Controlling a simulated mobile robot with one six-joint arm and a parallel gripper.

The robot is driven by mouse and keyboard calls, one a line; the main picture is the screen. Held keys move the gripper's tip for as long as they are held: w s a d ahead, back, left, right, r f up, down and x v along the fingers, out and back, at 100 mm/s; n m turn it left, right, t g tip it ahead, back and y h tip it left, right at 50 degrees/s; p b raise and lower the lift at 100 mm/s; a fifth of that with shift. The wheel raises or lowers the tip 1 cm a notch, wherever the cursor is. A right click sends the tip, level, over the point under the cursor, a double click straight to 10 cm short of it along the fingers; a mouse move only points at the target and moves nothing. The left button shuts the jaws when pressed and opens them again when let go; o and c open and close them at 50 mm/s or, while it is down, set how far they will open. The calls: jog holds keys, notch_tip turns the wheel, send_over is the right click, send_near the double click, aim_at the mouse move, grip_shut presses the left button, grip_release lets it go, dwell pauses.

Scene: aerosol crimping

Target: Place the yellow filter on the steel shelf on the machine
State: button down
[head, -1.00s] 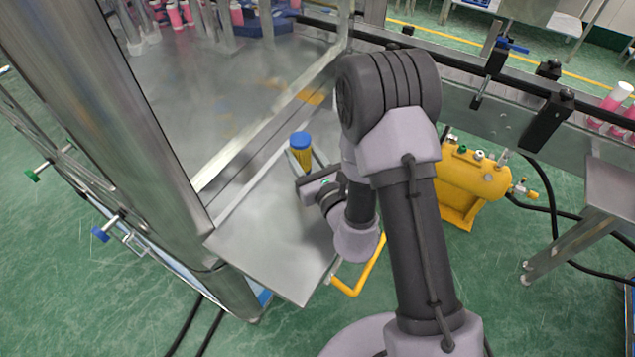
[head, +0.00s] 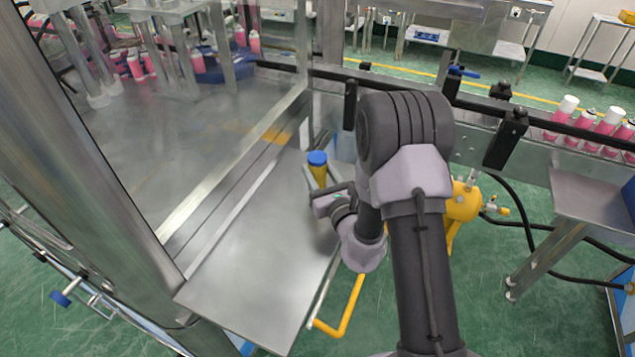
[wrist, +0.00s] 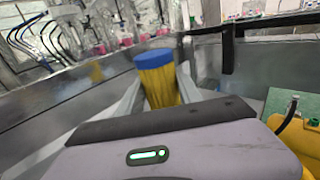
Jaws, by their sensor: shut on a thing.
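The yellow filter (head: 319,173) has a blue cap and stands upright between the fingers of my gripper (head: 318,180). In the wrist view the filter (wrist: 158,80) is between the two grey fingers, with its cap up. My gripper is shut on it near the far right end of the steel shelf (head: 262,255). The shelf is a flat, bare plate along the front of the machine (head: 180,130). I cannot tell whether the filter's base touches the shelf, as my gripper and arm hide it.
A conveyor with pink cans (head: 585,125) runs along the back right. A yellow tank (head: 462,203) stands on the floor behind my arm. A bent yellow bar (head: 348,310) sticks out below the shelf. A steel post stands at the left. The shelf's near part is clear.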

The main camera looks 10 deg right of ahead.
aim_at(320, 184)
jog(key=shift+a+f+b, duration=0.1)
jog(key=shift+f+b, duration=0.35)
jog(key=shift+f, duration=1.15)
jog(key=c, duration=0.8)
grip_release()
jog(key=shift+r, duration=0.1)
